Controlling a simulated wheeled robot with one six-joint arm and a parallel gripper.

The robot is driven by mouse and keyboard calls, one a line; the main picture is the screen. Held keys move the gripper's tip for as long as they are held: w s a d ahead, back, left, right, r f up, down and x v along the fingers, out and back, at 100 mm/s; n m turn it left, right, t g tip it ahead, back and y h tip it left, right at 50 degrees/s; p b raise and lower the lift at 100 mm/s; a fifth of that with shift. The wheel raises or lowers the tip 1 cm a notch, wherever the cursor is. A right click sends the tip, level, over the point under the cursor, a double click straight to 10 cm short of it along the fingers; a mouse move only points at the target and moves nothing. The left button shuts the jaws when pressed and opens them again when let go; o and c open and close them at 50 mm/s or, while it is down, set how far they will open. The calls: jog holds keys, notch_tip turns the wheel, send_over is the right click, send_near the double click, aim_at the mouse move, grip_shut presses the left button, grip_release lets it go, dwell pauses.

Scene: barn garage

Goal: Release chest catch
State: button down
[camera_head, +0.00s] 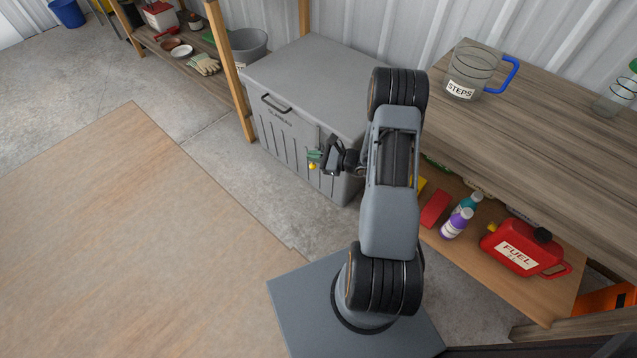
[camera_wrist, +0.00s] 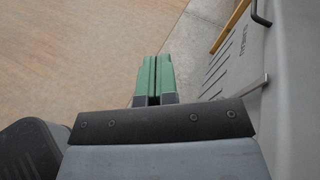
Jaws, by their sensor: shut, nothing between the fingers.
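The grey chest (camera_head: 300,68) stands against the corrugated wall, lid down, with a black handle (camera_head: 275,104) on its front. In the wrist view the chest (camera_wrist: 300,70) fills the right side. A thin pale lever (camera_wrist: 250,88), which looks like the catch, sticks out from its front. My gripper (camera_head: 315,155) is in front of the chest's right part. Its green fingers (camera_wrist: 153,78) are shut together and empty, to the left of the lever and apart from it. A small yellow thing (camera_head: 312,166) shows just below the fingertips; I cannot tell what it is.
A wooden workbench (camera_head: 550,130) stands at right, with a clear jug (camera_head: 475,72) on top and a red fuel can (camera_head: 522,249) on its lower shelf. A wooden post (camera_head: 231,70) stands by the chest's left side. The floor in front of the chest is clear.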

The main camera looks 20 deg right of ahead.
aim_at(315, 168)
jog(key=s+d+f+m+t+h+b, duration=0.1)
jog(key=d+f+m+h, duration=0.3)
jog(key=f, duration=0.7)
jog(key=s+d+f+m+t+h+b, duration=0.2)
jog(key=d+f+m+t+h+b, duration=0.1)
jog(key=f, duration=0.8)
jog(key=d+m+b, duration=0.1)
jog(key=d+m, duration=0.1)
jog(key=shift+d+m+t+h, duration=0.2)
jog(key=shift+m+t+h, duration=0.2)
jog(key=b+x, duration=0.4)
jog(key=x, duration=0.8)
jog(key=shift+w+a, duration=0.1)
jog(key=shift+b+x, duration=0.5)
jog(key=shift+x, duration=0.4)
jog(key=shift+f, duration=0.1)
